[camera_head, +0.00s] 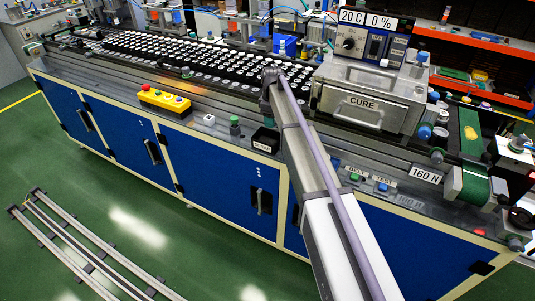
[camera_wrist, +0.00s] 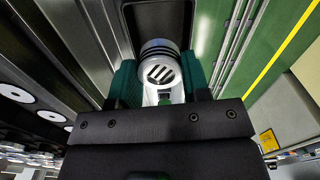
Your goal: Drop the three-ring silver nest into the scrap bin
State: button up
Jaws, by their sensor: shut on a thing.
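In the wrist view my gripper (camera_wrist: 160,80) has its green-padded fingers closed on the silver nest (camera_wrist: 160,50), a round, stacked, ribbed metal piece with dark slots on its face. A dark rectangular opening, which looks like the scrap bin (camera_wrist: 160,14), lies just beyond the nest; the gap between them cannot be judged. In the head view the black scrap bin (camera_head: 264,141), with a white label, is at the bench's front edge, left of my arm. My gripper's fingers and the nest are hidden there behind my arm.
A tray of many round white-topped parts (camera_head: 190,55) fills the bench behind. The CURE oven (camera_head: 365,100) stands right of my arm. Green floor lies below.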

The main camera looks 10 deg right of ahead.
jog(key=shift+f, duration=0.15)
notch_tip(320, 180, down, 6)
jog(key=b, duration=0.6)
jog(key=o, duration=1)
jog(key=shift+o, duration=0.2)
notch_tip(320, 180, up, 11)
jog(key=p, duration=1.1)
